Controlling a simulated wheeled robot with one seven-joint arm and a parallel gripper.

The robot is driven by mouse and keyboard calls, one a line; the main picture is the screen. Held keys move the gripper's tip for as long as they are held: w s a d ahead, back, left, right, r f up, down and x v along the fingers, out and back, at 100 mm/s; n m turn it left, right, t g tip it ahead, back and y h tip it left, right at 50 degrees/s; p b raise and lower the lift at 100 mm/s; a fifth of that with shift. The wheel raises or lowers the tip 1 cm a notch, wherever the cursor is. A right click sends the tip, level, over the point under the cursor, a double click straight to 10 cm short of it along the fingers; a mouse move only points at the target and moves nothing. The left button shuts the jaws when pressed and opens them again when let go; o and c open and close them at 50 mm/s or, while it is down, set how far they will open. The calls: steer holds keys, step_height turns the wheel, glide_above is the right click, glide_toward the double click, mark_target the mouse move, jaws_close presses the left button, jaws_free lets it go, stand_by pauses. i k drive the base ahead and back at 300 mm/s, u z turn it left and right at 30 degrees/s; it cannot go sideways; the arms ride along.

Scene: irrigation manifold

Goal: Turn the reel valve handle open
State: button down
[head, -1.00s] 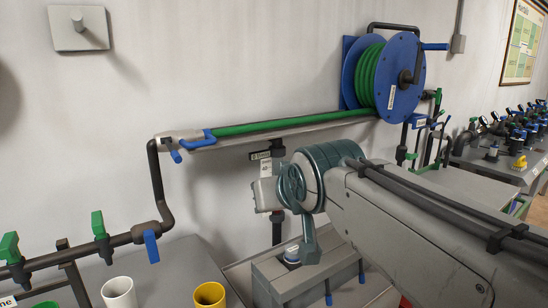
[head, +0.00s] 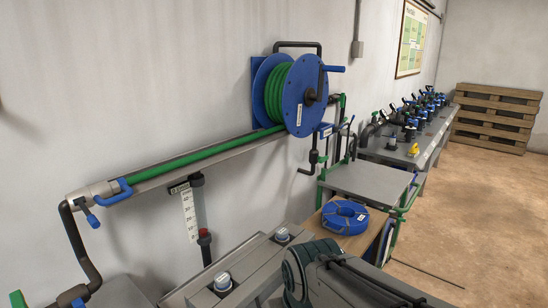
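The hose reel (head: 297,98) hangs on the wall, a blue drum wound with green hose, with a black crank and a blue grip on its right side. Just below and right of it, small blue lever-like parts (head: 329,129) sit beside a label on dark pipework. One of these may be the reel valve handle; at this size I cannot tell which, nor how it is turned. My gripper is not in view; only part of my arm shows at the bottom centre.
The green hose (head: 200,157) runs along a wall trough to a blue-handled nozzle (head: 117,192). A grey box-like unit (head: 250,265) stands in front of me. A blue coil (head: 345,217) lies on a crate. Open floor (head: 470,230) lies at the right.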

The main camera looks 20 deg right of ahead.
mark_target(321, 160)
steer(key=z, duration=0.2)
steer(key=k, duration=0.25)
steer(key=z, duration=1)
steer(key=k, duration=1.05)
steer(key=z, duration=1)
steer(key=i, duration=2.35)
steer(key=u, duration=0.55)
steer(key=i, duration=1.35)
steer(key=u, duration=1.9)
steer(key=i, duration=0.9)
steer(key=u, duration=0.85)
